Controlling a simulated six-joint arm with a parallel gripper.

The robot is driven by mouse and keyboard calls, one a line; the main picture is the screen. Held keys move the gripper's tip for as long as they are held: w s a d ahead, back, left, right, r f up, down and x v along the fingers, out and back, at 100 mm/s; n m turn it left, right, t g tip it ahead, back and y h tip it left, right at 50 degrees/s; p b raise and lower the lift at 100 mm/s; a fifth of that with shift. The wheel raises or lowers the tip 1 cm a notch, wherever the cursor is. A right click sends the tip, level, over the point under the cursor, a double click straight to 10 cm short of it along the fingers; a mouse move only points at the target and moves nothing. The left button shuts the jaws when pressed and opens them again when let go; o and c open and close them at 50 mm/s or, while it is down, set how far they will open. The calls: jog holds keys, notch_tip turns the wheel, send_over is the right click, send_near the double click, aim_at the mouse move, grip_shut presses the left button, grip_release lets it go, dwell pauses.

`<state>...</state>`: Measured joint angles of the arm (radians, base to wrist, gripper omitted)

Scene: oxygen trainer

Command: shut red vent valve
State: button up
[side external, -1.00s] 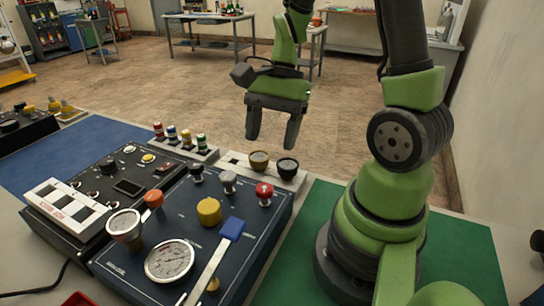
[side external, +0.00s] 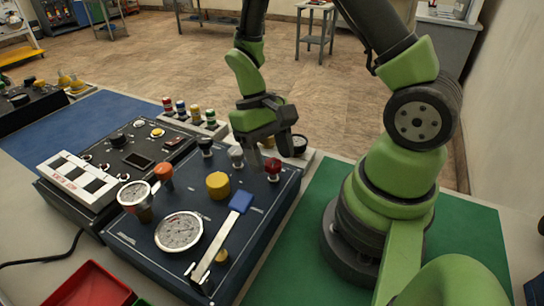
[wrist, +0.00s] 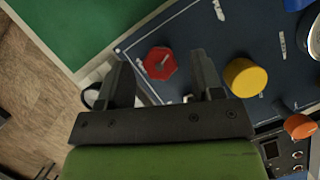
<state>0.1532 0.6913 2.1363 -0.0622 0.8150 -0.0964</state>
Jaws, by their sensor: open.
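The red vent valve (side external: 273,168) is a red knob near the right back corner of the dark blue panel (side external: 150,240). In the wrist view it is a red hexagonal knob (wrist: 161,63) with a pale mark on top. My gripper (side external: 270,152) is open and empty, above the back right of the panel, close to the red knob. In the wrist view the two fingers (wrist: 162,75) point toward the knob, which lies between their lines, just beyond the tips. I see no clear contact.
A grey knob (side external: 237,155) and a black knob (side external: 205,147) stand left of the red one. A yellow knob (side external: 218,185), a blue-handled lever (side external: 240,202) and a gauge (side external: 179,231) are nearer. The green mat (side external: 310,225) to the right is mostly clear beside my base.

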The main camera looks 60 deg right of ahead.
jog(key=shift+s+a+f, duration=0.1)
jog(key=shift+s+f, duration=0.1)
jog(key=shift+f, duration=0.3)
jog(key=c, duration=0.9)
jog(key=m+t+y, duration=0.1)
jog(key=m, duration=0.3)
jog(key=shift+m, duration=0.3)
jog(key=shift+y, duration=0.3)
jog(key=o, duration=0.9)
jog(key=shift+r, duration=0.1)
